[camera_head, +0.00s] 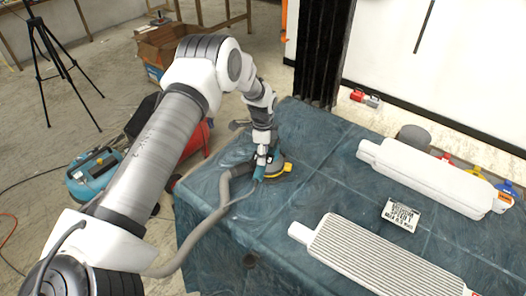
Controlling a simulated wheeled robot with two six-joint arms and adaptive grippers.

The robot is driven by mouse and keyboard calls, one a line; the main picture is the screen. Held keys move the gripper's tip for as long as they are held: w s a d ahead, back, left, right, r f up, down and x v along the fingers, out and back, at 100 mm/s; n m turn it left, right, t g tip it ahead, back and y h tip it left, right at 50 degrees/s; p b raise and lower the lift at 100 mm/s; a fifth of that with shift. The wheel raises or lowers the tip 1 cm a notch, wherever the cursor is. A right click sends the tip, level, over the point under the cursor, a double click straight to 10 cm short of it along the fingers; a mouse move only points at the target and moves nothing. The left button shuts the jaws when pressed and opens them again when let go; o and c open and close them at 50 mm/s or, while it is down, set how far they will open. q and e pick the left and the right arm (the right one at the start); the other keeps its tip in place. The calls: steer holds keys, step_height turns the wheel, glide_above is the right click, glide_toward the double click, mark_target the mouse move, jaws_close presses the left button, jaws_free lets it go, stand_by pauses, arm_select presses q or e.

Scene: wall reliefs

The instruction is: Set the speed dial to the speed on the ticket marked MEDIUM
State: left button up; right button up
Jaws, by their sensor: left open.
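A sander with a teal body and a yellow-edged round base (283,168) stands on the cloth-covered table (330,150) near its left edge. A grey hose (205,228) runs from it toward the lower left. My left gripper (262,160) is open and comes down from above at the sander's teal body; I cannot tell if it touches. The speed dial cannot be made out at this size, with the gripper over that part. A white ticket (402,214) with several lines of black print lies on the table to the right; its print is too small to read surely. My right gripper is not in view.
A white ribbed panel (385,260) lies at the front right. A long smooth white piece (430,178) lies behind the ticket. A grey round thing (413,137) and several coloured items stand at the back edge. A teal machine (95,172) is on the floor left.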

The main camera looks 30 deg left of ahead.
arm_select(q)
steer(key=shift+s+r, duration=0.2)
steer(key=c, duration=0.3)
steer(key=shift+s+r, duration=0.1)
steer(key=shift+s, duration=0.05)
jaws_close()
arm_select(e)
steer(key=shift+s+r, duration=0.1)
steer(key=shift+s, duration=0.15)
